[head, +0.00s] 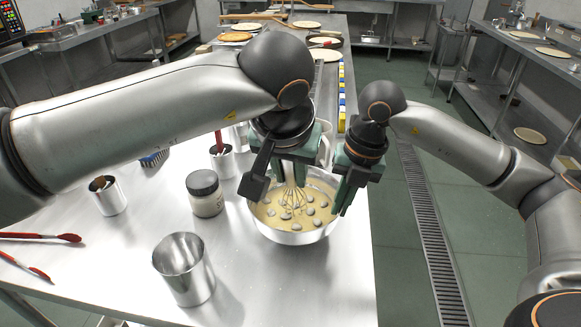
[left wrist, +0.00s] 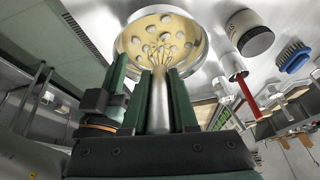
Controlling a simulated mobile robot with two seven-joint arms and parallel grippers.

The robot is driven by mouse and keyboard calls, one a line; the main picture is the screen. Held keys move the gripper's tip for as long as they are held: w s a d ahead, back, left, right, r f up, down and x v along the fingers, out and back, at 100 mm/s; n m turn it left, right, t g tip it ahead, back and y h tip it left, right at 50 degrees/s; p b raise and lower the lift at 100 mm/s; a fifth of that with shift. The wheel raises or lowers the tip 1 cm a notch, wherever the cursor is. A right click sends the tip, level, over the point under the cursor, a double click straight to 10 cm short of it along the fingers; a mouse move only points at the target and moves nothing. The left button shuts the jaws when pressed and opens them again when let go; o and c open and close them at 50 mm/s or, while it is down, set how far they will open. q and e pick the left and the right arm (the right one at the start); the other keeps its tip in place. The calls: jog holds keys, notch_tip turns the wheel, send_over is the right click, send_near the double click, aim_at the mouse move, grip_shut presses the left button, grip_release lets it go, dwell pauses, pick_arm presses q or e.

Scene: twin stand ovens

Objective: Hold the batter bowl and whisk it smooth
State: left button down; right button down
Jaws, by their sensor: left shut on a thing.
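The metal batter bowl (head: 292,238) stands on the steel table near its right edge. It holds yellow batter (head: 268,212) with several greyish lumps on the surface. The whisk (head: 293,196) stands nearly upright with its wires in the batter. My left gripper (head: 290,165) is above the bowl, shut on the whisk's handle, which shows between the fingers in the left wrist view (left wrist: 160,100). My right gripper (head: 346,190) is at the bowl's right rim, fingers pointing down. Whether its fingers close on the rim is not clear.
Left of the bowl stand a dark-lidded jar (head: 206,194), an empty metal cup (head: 184,270) and a cup with a red-handled tool (head: 223,160). Another metal cup (head: 107,196), a blue brush (head: 154,159) and red-handled tools (head: 42,237) lie further left.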

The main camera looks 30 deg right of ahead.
pick_arm(q)
jog(key=shift+f, duration=0.1)
jog(key=shift+s+a+f, duration=0.2)
jog(key=shift+f, duration=0.45)
dwell(0.4)
jog(key=shift+d, duration=0.1)
